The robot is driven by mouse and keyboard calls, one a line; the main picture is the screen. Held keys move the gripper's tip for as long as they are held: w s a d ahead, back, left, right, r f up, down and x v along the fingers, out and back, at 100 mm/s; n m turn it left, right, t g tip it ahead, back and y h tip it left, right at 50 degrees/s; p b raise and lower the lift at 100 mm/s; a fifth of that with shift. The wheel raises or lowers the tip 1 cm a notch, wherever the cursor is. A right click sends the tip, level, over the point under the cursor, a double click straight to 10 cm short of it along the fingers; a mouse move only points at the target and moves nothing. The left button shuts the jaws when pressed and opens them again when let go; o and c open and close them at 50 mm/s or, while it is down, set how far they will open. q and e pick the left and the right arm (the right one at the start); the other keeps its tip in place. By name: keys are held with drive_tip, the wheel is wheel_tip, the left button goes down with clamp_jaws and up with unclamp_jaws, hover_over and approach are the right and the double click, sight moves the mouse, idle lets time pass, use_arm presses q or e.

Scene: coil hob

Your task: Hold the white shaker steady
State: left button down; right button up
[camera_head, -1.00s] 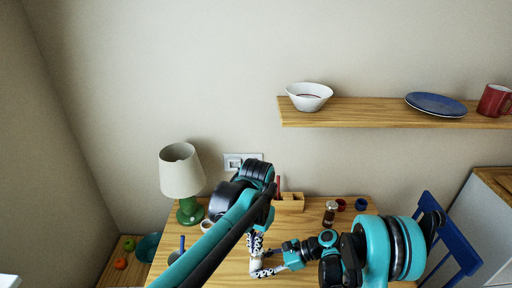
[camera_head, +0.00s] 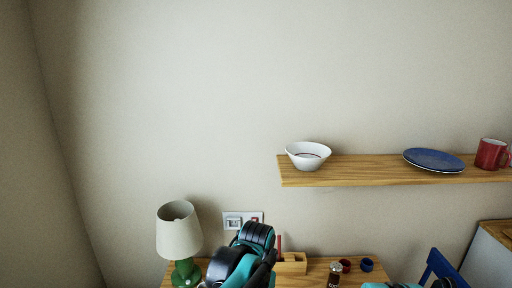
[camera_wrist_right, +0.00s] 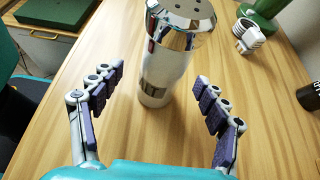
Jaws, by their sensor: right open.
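The white shaker (camera_wrist_right: 168,68) with a shiny metal cap stands out in the right wrist view, its foot towards the wooden table. The cap's top is cut off by the frame edge. My right gripper (camera_wrist_right: 160,78) is open, its dark-padded fingers on either side of the shaker with visible gaps. No finger clearly touches it. The head view shows part of my left arm, but my left gripper is outside both current views. The white shaker is not visible in the head view.
In the head view, a green lamp (camera_head: 182,245), a wooden holder (camera_head: 291,264) and a dark metal-topped shaker (camera_head: 335,273) stand at the back.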

drive_tip(key=shift+p+v, duration=0.9)
drive_tip(key=shift+v, duration=3.05)
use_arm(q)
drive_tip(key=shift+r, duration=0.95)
use_arm(e)
drive_tip(key=o, duration=0.6)
drive_tip(key=shift+c, duration=0.2)
